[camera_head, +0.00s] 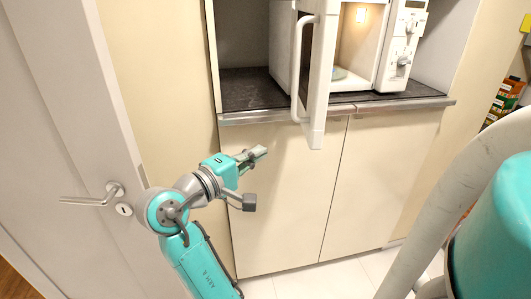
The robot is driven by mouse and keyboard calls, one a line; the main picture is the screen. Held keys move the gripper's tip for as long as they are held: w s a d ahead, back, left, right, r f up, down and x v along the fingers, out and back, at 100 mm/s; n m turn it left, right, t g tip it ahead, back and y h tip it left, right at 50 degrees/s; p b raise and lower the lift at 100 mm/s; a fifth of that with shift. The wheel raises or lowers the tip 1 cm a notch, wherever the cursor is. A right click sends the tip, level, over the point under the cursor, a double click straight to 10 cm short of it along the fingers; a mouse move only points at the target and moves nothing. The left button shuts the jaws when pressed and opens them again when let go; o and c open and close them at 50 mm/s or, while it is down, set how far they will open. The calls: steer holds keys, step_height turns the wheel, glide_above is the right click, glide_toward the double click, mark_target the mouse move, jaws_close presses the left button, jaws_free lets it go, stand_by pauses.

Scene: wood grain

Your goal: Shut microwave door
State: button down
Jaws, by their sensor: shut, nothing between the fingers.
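The white microwave (393,45) stands on a dark counter in a cabinet niche. Its door (321,75) is open, swung out toward me past the counter's front edge. The white handle (300,65) runs down the left side of the door. The lit inside and part of a glass plate (342,74) show to the right of the door. My gripper (262,151) is shut and empty. It is below and to the left of the door's lower end, in front of the lower cabinet, apart from the door.
The dark counter (248,88) has a metal front edge. Pale cabinet doors (290,200) lie below it. A white room door with a metal handle (95,197) is at the left. Boxes (508,92) show at the far right. The counter left of the microwave is bare.

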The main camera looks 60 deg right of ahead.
glide_toward(307, 134)
steer(key=w+d, duration=0.2)
steer(key=d, duration=0.1)
steer(key=s+d, duration=0.2)
steer(key=shift+s+d+f, duration=0.15)
steer(key=shift+s+d, duration=0.05)
steer(key=shift+d, duration=0.15)
steer(key=shift+s+d, duration=0.3)
steer(key=shift+s, duration=0.2)
